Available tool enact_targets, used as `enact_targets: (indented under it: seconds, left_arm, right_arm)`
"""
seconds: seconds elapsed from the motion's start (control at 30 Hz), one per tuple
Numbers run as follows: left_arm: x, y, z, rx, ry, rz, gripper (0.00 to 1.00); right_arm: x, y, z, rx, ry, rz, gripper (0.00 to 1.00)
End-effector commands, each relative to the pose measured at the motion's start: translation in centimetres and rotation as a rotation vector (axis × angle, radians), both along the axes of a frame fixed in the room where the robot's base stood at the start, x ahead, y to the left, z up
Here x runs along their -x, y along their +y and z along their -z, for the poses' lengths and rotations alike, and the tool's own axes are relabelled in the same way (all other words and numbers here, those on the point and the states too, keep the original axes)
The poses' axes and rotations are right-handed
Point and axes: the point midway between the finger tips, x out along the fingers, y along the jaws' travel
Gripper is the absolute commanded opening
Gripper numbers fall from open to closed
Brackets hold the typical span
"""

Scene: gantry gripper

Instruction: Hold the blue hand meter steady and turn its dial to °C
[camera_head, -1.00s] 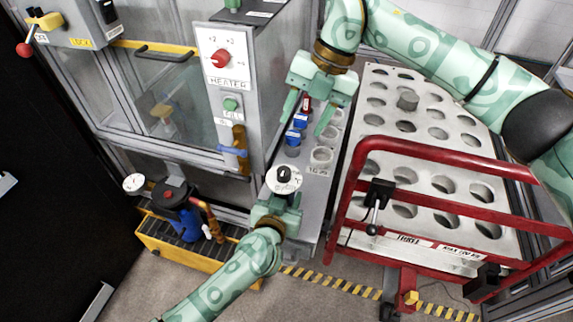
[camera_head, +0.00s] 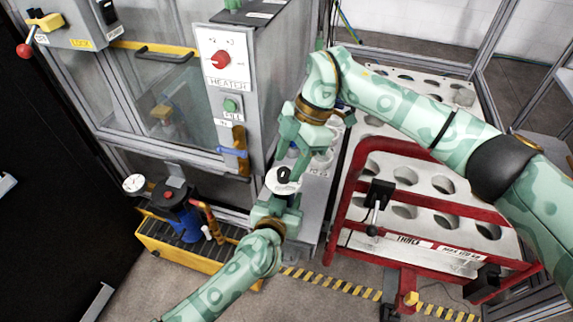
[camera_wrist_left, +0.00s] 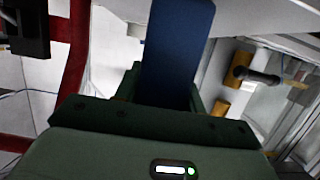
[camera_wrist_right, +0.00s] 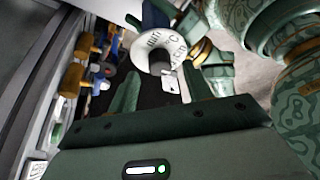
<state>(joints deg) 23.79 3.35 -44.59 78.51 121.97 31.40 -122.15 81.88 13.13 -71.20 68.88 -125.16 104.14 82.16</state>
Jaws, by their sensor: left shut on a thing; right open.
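The hand meter shows a round white dial face (camera_head: 282,187) with a dark knob (camera_head: 284,173) in the head view. My left gripper (camera_head: 277,203) is shut on its blue body (camera_wrist_left: 176,55), which stands between the fingers in the left wrist view. My right gripper (camera_head: 294,163) is open, with its fingers close above the dial. In the right wrist view the dial face (camera_wrist_right: 150,35) carries printed lettering including a C. Its central knob (camera_wrist_right: 158,64) lies ahead of the open right fingers (camera_wrist_right: 160,92), apparently not gripped. The knob's exact pointing is unclear.
The heater panel (camera_head: 228,75) stands left of the grippers. A red-railed rack (camera_head: 420,160) with round holes is on the right, close to my right arm. A yellow crate (camera_head: 165,243) with a blue device sits at lower left.

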Motion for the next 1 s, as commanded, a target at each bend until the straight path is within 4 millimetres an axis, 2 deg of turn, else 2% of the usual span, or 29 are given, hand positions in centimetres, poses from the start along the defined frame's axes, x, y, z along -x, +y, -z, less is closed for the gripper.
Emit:
enact_targets:
  seconds: [0.17,0.47,0.63,1.0]
  left_arm:
    - [0.0,0.0,0.0,0.000,0.000,0.000,0.05]
    - [0.0,0.0,0.0,0.000,0.001,0.000,0.05]
    - [0.0,0.0,0.0,0.000,0.001,0.000,0.05]
    - [0.0,0.0,0.0,-0.001,0.000,0.001,0.05]
  right_arm:
    - [0.3,0.6,1.7,0.000,0.000,0.001,0.50]
    - [0.3,0.7,1.9,0.000,-0.001,0.000,0.50]
    - [0.3,0.7,1.9,0.000,-0.001,0.000,0.06]
    - [0.3,0.7,1.9,0.002,-0.002,-0.039,0.05]
